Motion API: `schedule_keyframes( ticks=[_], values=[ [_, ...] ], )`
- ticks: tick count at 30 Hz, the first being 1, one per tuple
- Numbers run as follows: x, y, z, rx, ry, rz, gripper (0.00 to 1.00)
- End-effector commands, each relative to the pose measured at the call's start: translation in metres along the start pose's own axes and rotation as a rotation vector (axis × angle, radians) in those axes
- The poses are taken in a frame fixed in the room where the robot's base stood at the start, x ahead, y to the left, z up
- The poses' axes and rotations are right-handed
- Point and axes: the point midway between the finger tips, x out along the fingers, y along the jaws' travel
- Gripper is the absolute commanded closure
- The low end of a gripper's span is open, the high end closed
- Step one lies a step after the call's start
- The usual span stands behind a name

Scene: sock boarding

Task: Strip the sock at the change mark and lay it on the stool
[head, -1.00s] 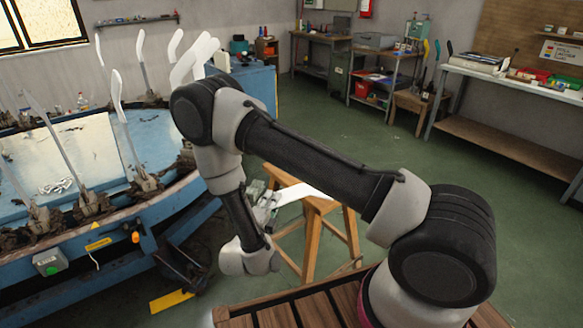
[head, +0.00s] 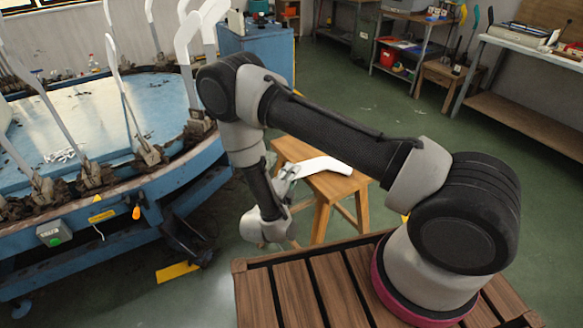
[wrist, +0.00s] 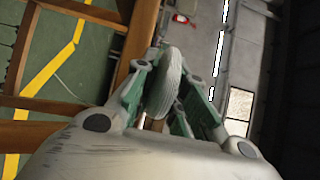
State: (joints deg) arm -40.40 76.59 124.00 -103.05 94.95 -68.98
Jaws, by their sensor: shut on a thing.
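A white sock (head: 325,165) stretches from my gripper (head: 287,173) over the top of the wooden stool (head: 292,149) in the head view. I cannot tell whether its free end touches the seat. In the wrist view, my gripper (wrist: 163,95) is shut on the sock's pale ribbed part (wrist: 167,82) between its green-sided fingers. Part of the stool is hidden behind my arm. The blue boarding machine (head: 135,235) stands at left with several upright pale forms (head: 120,92). I cannot tell which point is the change mark.
A yellow floor strip (head: 177,271) lies beside the machine. A blue cabinet (head: 262,62) stands behind. A workbench (head: 520,42) and a smaller wooden stool (head: 445,75) are at the back right. Green floor (head: 400,130) is clear between.

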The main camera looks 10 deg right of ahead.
Motion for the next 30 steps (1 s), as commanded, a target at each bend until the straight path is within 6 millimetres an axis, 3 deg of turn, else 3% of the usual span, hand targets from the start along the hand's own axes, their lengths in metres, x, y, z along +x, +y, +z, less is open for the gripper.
schedule_keyframes(
  ticks=[26,27,30],
  values=[
    [0.0000,0.0070,-0.0003,0.000,0.000,0.000,1.00],
    [0.0000,0.0070,-0.0003,0.000,0.000,0.000,0.79],
    [0.0000,0.0069,-0.0003,0.000,0.000,0.000,0.62]
  ],
)
